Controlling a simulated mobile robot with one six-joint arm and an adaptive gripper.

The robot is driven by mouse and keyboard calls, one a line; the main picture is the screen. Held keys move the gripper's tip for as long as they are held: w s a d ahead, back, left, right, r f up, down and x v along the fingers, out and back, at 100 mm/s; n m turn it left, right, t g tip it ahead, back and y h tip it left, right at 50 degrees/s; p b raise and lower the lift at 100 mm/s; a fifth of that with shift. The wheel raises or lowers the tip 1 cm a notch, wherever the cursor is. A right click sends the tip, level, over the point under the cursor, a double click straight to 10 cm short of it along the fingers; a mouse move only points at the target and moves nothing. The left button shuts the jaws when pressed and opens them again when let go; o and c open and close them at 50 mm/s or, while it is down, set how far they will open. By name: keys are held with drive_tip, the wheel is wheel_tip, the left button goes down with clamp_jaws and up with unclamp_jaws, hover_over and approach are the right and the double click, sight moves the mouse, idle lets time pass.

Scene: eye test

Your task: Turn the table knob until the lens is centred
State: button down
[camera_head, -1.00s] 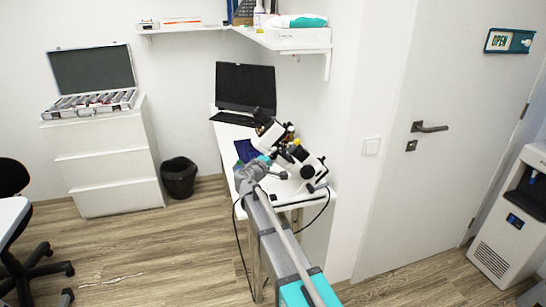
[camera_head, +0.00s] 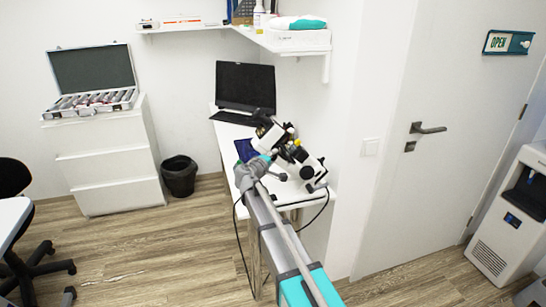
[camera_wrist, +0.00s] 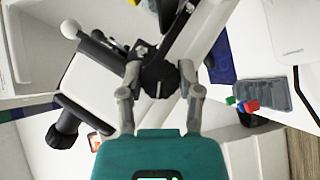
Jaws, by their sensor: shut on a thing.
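The black table knob (camera_wrist: 158,80) with a pale mark on its face is in the middle of the wrist view. My gripper (camera_wrist: 159,73) has one finger on each side of the knob and is shut on it. The knob sits on a white instrument (camera_head: 309,169) with black parts, at the near end of a narrow white desk in the head view. There my gripper (camera_head: 274,168) is at the instrument's left side, small and partly hidden by my arm. I cannot tell whether the lens is centred.
In the wrist view, a grey tray (camera_wrist: 262,94) with small coloured pieces lies at the right. A black cable hangs beside the desk. The wall and door are close on the right; open floor lies left.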

drive_tip(key=shift+c, duration=1.3)
unclamp_jaws()
drive_tip(key=shift+f+n+b, duration=0.2)
drive_tip(key=shift+n+b, duration=0.1)
drive_tip(key=shift+b, duration=0.35)
drive_tip(key=shift+t+h+b, duration=0.4)
drive_tip(key=shift+b, duration=0.15)
drive_tip(key=f+v, duration=0.1)
drive_tip(key=v, duration=1.3)
drive_tip(key=s+d+f+m+g+y+p, duration=0.1)
drive_tip(key=s+d+f+m+g+p, duration=0.2)
drive_tip(key=s+d+g, duration=0.3)
drive_tip(key=s+d+f+m+g+y+p, duration=0.2)
drive_tip(key=s+d+f+m+g+p, duration=0.2)
drive_tip(key=s+d, duration=0.4)
drive_tip(key=shift+s+d+f+m+g, duration=0.4)
drive_tip(key=shift+d+m+g, duration=0.55)
drive_tip(key=shift+d, duration=2.75)
